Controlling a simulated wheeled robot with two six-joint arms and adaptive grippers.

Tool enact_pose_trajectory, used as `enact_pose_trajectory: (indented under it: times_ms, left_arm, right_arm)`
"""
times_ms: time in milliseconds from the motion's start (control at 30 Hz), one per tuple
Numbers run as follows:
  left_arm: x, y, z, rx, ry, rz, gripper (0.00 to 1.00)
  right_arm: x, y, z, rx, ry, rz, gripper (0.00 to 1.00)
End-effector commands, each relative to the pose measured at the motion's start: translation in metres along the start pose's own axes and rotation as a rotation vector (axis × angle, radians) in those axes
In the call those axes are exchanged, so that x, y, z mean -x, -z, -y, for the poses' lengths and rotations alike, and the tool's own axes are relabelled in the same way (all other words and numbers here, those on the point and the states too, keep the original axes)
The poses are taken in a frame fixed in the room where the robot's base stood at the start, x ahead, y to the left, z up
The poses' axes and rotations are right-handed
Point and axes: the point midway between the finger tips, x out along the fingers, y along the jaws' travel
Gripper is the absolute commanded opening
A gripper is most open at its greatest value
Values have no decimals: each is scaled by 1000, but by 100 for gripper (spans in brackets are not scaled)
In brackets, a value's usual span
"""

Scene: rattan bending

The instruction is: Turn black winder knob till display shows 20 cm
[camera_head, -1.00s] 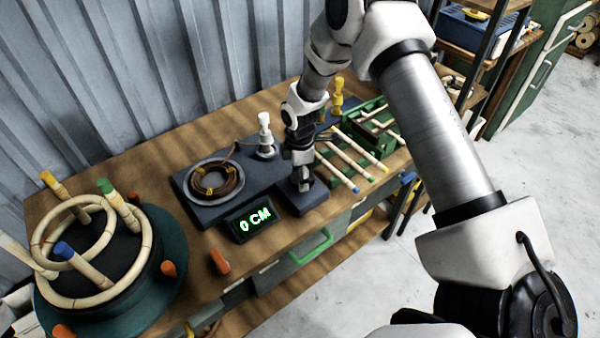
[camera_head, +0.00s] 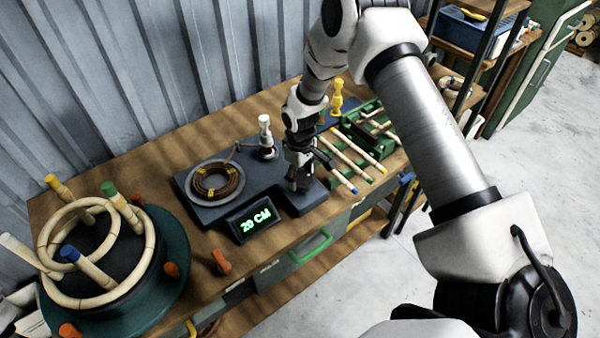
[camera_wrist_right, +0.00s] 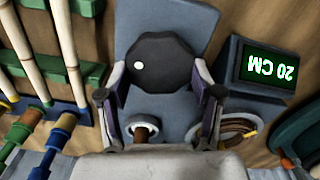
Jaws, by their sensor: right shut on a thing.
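The display (camera_head: 254,220) on the grey winder base (camera_head: 208,216) reads 20 CM in green. It also shows in the right wrist view (camera_wrist_right: 268,66), upside down. The black winder knob (camera_wrist_right: 160,64), with a white dot on its top, sits between the fingers of my right gripper (camera_wrist_right: 160,92). That gripper is shut on the knob, one finger on each side. In the head view my right gripper (camera_head: 301,182) reaches down onto the right end of the base and hides most of the knob. A coil of brown cord (camera_head: 216,181) lies on the round plate. My left gripper is not in view.
A white-topped peg (camera_head: 265,132) stands behind the coil. A green rack (camera_head: 372,128) with rattan sticks is close to the right. A round former (camera_head: 110,262) with rattan rings and pegs stands at the left.

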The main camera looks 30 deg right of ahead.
Motion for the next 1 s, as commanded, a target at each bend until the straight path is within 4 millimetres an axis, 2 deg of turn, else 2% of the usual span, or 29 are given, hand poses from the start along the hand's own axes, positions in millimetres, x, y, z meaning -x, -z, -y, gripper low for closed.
enact_pose_trajectory:
  times_ms: [400,900,933,1000]
  left_arm:
    - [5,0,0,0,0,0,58]
    - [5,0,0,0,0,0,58]
    - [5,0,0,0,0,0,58]
    - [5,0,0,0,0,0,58]
  right_arm:
    - [-3,-4,1,-190,4,11,31]
    - [-4,-4,1,-210,4,12,31]
    - [-4,-4,1,-210,4,12,72]
    - [-3,-4,1,-209,3,10,90]
